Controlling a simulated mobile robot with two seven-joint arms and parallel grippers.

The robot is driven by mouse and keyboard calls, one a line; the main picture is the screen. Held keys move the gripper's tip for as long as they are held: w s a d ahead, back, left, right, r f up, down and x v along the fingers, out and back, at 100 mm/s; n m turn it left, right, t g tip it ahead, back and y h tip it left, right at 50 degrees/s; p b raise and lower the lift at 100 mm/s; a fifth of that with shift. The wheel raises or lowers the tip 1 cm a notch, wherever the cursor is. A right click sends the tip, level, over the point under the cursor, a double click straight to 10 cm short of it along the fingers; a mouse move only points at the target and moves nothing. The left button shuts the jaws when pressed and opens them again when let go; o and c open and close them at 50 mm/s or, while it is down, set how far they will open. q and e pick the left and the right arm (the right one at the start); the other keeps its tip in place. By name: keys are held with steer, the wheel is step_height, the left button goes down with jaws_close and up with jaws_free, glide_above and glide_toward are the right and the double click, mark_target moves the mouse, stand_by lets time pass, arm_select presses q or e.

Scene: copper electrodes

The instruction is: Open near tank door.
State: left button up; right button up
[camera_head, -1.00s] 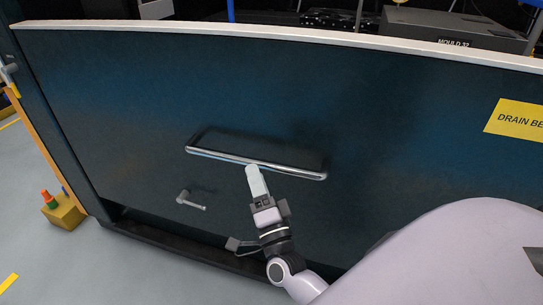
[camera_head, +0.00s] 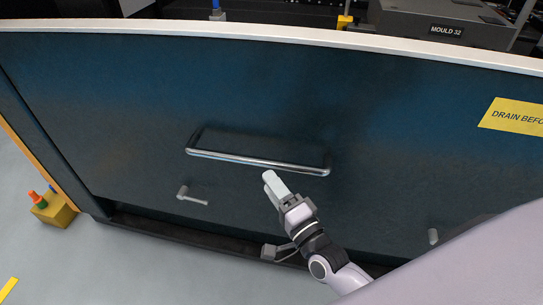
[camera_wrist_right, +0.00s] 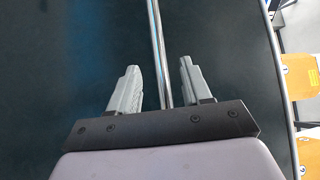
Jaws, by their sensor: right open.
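The tank door (camera_head: 120,110) is a large dark blue panel with a pale top edge, filling most of the head view. It looks closed. A horizontal chrome bar handle (camera_head: 258,161) runs across a dark recess at its middle. My right gripper (camera_head: 268,177) is just below the bar in the head view, its fingertips pointing at it. In the right wrist view, the open gripper (camera_wrist_right: 158,75) has one finger on each side of the bar (camera_wrist_right: 157,45). The fingers are apart from the bar, and their depth relative to it is unclear. My left gripper is not in view.
A small lever (camera_head: 192,196) sits on the panel below left of the handle. A yellow sign (camera_head: 515,116) is at the right. A grey box marked MOULD 32 (camera_head: 445,24) stands behind the top edge. A yellow block (camera_head: 55,210) stands on the floor at left.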

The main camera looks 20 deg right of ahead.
steer(key=f+x, duration=0.1)
steer(key=x, duration=0.5)
steer(key=shift+w+r, duration=0.45)
steer(key=shift+r, duration=0.05)
steer(key=shift+a, duration=0.1)
jaws_close()
